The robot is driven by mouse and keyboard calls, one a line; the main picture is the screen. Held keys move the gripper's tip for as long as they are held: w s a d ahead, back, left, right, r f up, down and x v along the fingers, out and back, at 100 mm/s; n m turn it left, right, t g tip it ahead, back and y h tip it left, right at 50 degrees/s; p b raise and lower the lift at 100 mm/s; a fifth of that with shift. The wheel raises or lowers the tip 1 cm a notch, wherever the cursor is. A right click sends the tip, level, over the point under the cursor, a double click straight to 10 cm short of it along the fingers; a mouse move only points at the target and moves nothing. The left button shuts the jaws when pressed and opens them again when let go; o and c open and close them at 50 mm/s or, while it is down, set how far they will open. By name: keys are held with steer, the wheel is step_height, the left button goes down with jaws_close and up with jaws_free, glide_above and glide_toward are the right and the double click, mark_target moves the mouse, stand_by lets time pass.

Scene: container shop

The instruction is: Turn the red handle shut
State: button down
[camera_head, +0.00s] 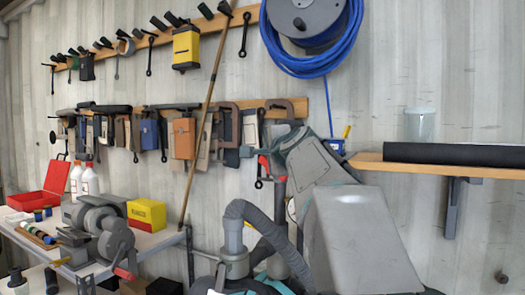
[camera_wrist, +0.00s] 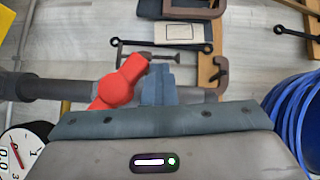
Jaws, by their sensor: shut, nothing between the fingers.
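The red handle (camera_head: 264,166) sits at the top of a dark upright pipe (camera_head: 279,198), just left of my arm. In the wrist view the red handle (camera_wrist: 122,82) lies slantwise at the end of the pipe (camera_wrist: 45,88), its lower part hidden behind my gripper's body. My gripper (camera_wrist: 160,84) is shut and empty, its blue-grey fingers close beside the handle's right side. I cannot tell whether they touch it.
A round dial gauge (camera_wrist: 20,152) sits by the pipe. Tools hang on a wooden rail (camera_head: 262,104) behind, and a blue hose reel (camera_head: 315,62) is above. A wooden shelf (camera_head: 440,170) is at right; a workbench with a grinder (camera_head: 105,225) is at left.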

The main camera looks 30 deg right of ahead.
steer(key=shift+w+a+f, duration=0.1)
steer(key=shift+w+a, duration=0.05)
steer(key=shift+a, duration=0.3)
stand_by(0.5)
